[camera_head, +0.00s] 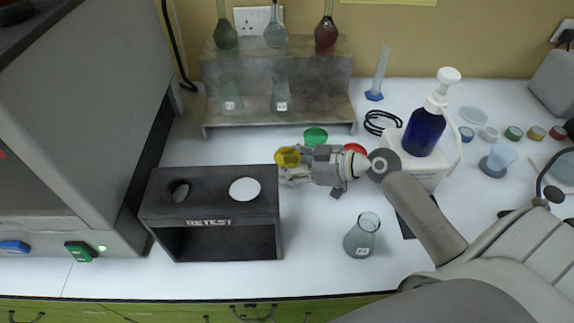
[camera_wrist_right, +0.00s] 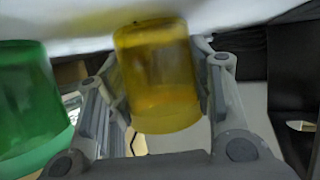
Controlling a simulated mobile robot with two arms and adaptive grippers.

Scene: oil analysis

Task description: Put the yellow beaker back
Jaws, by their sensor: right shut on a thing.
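The yellow beaker (camera_head: 287,157) is between the fingers of my right gripper (camera_head: 293,168) in the head view, just behind the right end of the black RETEST stand. In the right wrist view the yellow beaker (camera_wrist_right: 160,78) sits between both fingers, and the gripper is shut on it. Whether its base touches the table is unclear. The green beaker (camera_head: 315,136) stands behind the gripper and shows at the left of the wrist view (camera_wrist_right: 32,105). A red beaker (camera_head: 354,149) is partly hidden behind my right gripper. My left gripper is not in view.
The black RETEST stand (camera_head: 210,236) is close in front and left. A grey shelf (camera_head: 240,117) with several flasks stands behind. A conical flask (camera_head: 361,238) stands at the front right. A blue pump bottle (camera_head: 424,130) stands right. The table is clear between flask and stand.

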